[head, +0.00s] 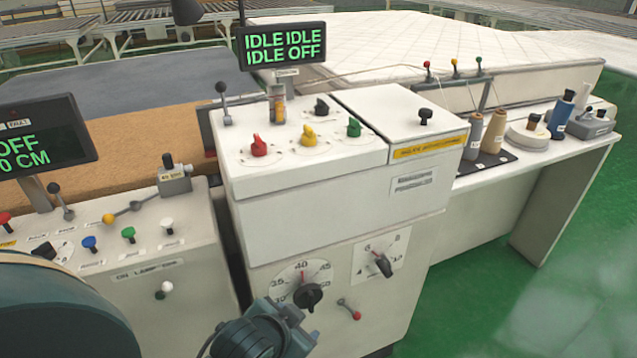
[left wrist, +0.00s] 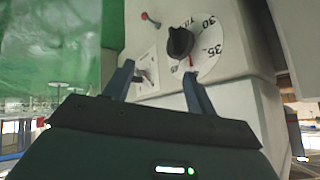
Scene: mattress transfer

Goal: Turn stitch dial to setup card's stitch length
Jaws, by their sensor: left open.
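A small numbered dial (head: 380,262) with a black pointer knob is on the front of the white machine, with 6 and 8 readable. A larger dial (head: 300,285) with a black knob and numbers around 30 to 60 is lower left. Which is the stitch dial is unreadable. My left gripper (head: 263,335) is below the larger dial in the head view, fingertips unclear there. In the left wrist view its fingers (left wrist: 160,82) are open and empty, with the small dial (left wrist: 146,72) seen between them and the larger dial (left wrist: 180,42) beyond. No setup card is identifiable. My right gripper is not in view.
A red-tipped lever (head: 349,309) sits between and below the dials. Red, yellow and green knobs stand on the machine top (head: 305,165). A control box with buttons (head: 128,235) is at left. The side table (head: 545,150) carries thread cones. Green floor is clear at right.

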